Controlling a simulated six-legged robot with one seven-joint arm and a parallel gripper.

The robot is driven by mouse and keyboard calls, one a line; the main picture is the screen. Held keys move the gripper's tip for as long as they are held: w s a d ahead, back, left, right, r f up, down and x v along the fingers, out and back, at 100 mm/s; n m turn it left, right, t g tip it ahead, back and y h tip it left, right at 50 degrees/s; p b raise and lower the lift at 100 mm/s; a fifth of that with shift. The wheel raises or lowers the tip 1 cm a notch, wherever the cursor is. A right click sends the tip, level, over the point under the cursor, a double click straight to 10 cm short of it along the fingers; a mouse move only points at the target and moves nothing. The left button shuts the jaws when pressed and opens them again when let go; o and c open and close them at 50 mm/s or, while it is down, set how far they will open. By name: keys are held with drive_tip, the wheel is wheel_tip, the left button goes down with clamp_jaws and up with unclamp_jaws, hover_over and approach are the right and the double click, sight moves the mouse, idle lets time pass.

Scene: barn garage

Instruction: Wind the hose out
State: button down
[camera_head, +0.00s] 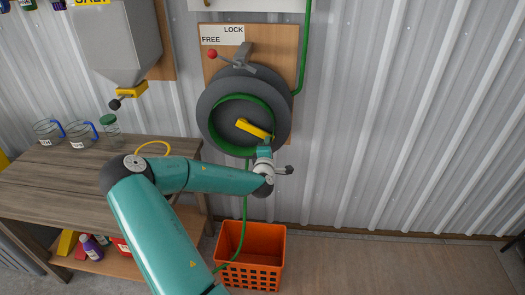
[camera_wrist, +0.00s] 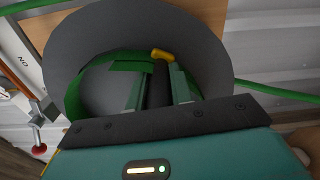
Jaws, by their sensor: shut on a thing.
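The grey hose reel (camera_head: 215,92) is on a wooden wall board, with green hose (camera_head: 214,118) wound on it. A yellow crank (camera_head: 250,128) crosses its face; its end also shows in the wrist view (camera_wrist: 162,53). My gripper (camera_head: 265,148) is at the crank's outer end, shut on the dark crank handle (camera_wrist: 160,88), which stands between the fingers. The lock lever's red knob (camera_head: 212,54) is on the left, under the word FREE; it also shows in the wrist view (camera_wrist: 39,149). A green hose length (camera_head: 246,205) hangs from the reel into the orange crate (camera_head: 268,243).
A wooden workbench (camera_head: 50,165) with glass jars stands at the left, below a grey hopper (camera_head: 115,45). Green hose also runs up the wall (camera_head: 303,60) right of the reel. The floor (camera_head: 380,262) right of the crate is clear.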

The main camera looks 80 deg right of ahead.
drive_tip(key=r+n, duration=0.1)
drive_tip(key=s+r+n, duration=0.1)
drive_tip(key=shift+r+n, duration=0.3)
drive_tip(key=shift+s+d+r+n, duration=0.1)
drive_tip(key=shift+s+r+n, duration=0.1)
drive_tip(key=shift+r+n, duration=1.3)
drive_tip(key=c, duration=1.3)
unclamp_jaws()
drive_tip(key=shift+o, duration=0.2)
drive_tip(key=s+a, duration=0.2)
drive_tip(key=a, duration=1.1)
drive_tip(key=shift+a, duration=0.35)
